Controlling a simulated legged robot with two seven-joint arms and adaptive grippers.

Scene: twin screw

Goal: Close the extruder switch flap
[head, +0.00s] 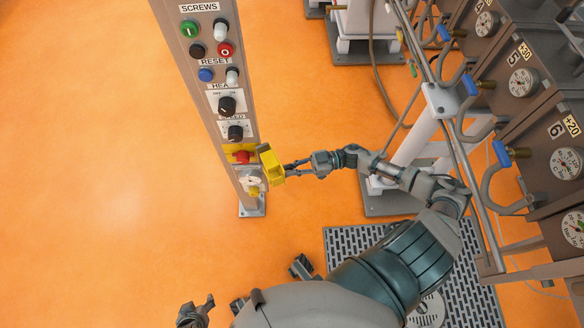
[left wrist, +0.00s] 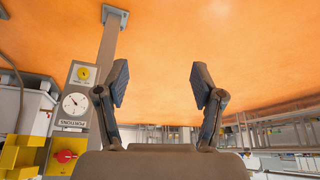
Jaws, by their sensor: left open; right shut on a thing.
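The extruder switch flap (head: 271,164) is a yellow cover standing out to the right of the grey control post (head: 213,95). The red switch (head: 242,157) on its yellow plate is in plain view beside it, uncovered. My right gripper (head: 286,169) reaches in from the right and is shut on the flap's right side; the exact contact is small in the picture. My left gripper (head: 196,311) is low in the head view, well below the post and away from the flap. In the left wrist view its two fingers (left wrist: 159,84) are spread wide with nothing between them.
Pipes and gauges (head: 523,82) crowd the right. Orange floor at left is clear. The left wrist view shows a dial panel (left wrist: 75,103) and red knob (left wrist: 66,156) at left.

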